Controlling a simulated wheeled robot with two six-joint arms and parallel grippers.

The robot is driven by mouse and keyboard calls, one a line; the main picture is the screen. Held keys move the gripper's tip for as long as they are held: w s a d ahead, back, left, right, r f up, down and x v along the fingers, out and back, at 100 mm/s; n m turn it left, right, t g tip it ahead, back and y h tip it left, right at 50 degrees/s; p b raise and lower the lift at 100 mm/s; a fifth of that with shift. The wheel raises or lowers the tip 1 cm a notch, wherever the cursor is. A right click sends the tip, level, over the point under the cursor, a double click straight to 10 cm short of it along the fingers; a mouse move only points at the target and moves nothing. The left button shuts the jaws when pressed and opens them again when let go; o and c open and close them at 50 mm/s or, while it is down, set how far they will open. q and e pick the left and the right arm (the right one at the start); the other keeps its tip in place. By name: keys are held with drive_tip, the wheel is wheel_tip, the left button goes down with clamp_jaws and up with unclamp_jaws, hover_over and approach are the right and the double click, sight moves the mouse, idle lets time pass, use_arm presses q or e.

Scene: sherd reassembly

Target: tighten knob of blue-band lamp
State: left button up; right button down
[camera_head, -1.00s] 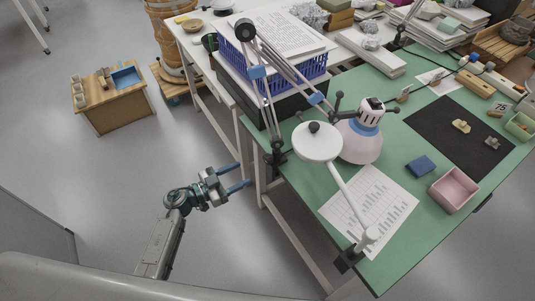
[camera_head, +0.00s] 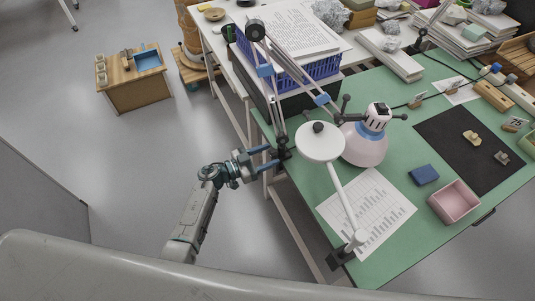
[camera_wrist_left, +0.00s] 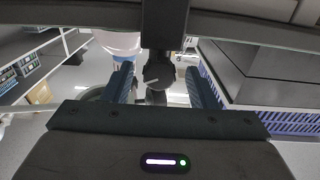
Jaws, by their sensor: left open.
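The blue-band lamp has a pale shade (camera_head: 365,146) with a blue band around its neck, and its jointed arm with blue collars (camera_head: 265,70) rises from a dark clamp (camera_head: 283,153) at the green table's left edge. My left gripper (camera_head: 271,157) is open beside this clamp, fingers pointing at it. In the left wrist view a dark round knob (camera_wrist_left: 157,73) with a pale line on it shows between the two blue fingers, with gaps on both sides. It does not look gripped. The shade (camera_wrist_left: 117,42) is partly visible beyond. My right gripper is not in view.
A white round-headed lamp (camera_head: 320,142) is clamped at the table's near edge. A blue crate (camera_head: 322,68) stands behind the clamp. A pink box (camera_head: 454,201), blue block (camera_head: 423,174) and printed sheet (camera_head: 386,205) lie on the table.

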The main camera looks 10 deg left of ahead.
use_arm(q)
drive_tip(key=shift+w+d, duration=0.1)
drive_tip(key=shift+d, duration=0.1)
drive_tip(key=c, duration=1)
drive_tip(key=shift+o, duration=0.2)
drive_tip(key=shift+m, duration=2.2)
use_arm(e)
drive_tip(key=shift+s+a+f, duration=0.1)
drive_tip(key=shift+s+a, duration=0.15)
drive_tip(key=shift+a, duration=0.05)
use_arm(q)
drive_tip(key=o, duration=0.9)
drive_tip(key=shift+o, duration=0.3)
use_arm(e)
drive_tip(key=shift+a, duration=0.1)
